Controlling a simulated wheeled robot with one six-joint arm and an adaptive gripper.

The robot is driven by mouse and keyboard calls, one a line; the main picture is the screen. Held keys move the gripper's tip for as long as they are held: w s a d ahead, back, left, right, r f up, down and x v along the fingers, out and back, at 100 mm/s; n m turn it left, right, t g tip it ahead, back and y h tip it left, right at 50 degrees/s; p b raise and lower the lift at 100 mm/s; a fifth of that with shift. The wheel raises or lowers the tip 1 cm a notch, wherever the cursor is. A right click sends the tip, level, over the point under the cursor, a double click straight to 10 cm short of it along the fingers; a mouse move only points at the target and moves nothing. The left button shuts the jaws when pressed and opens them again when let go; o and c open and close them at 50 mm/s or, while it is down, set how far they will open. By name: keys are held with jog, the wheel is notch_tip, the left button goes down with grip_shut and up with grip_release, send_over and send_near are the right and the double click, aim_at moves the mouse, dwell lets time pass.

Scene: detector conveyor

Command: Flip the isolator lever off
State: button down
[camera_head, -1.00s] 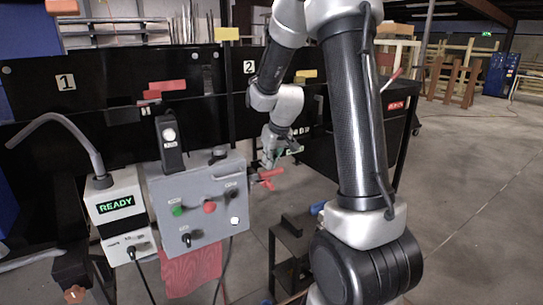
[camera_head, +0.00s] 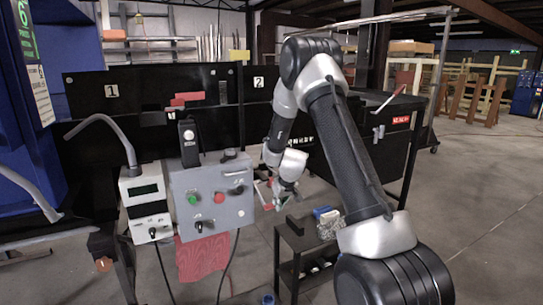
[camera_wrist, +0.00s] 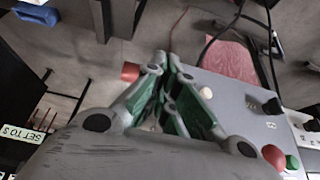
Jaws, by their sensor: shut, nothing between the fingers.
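A grey control box (camera_head: 180,210) carries a green button, a red button and black knobs. The isolator lever, with a red grip (camera_head: 268,206), is at its right side, partly hidden by my gripper (camera_head: 279,203). My gripper (camera_wrist: 168,62) is shut and empty beside the box's edge. I cannot tell whether it touches the lever. The lever's exact angle is unclear.
A white detector unit (camera_head: 146,203) with a dark display stands left of the box. A red cloth (camera_head: 203,259) hangs below the box. A small black side table (camera_head: 300,240) holds a blue item at the right. Black panels stand behind.

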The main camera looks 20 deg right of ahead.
jog(key=shift+x, duration=2.8)
jog(key=shift+s+f, duration=0.1)
jog(key=shift+s, duration=0.05)
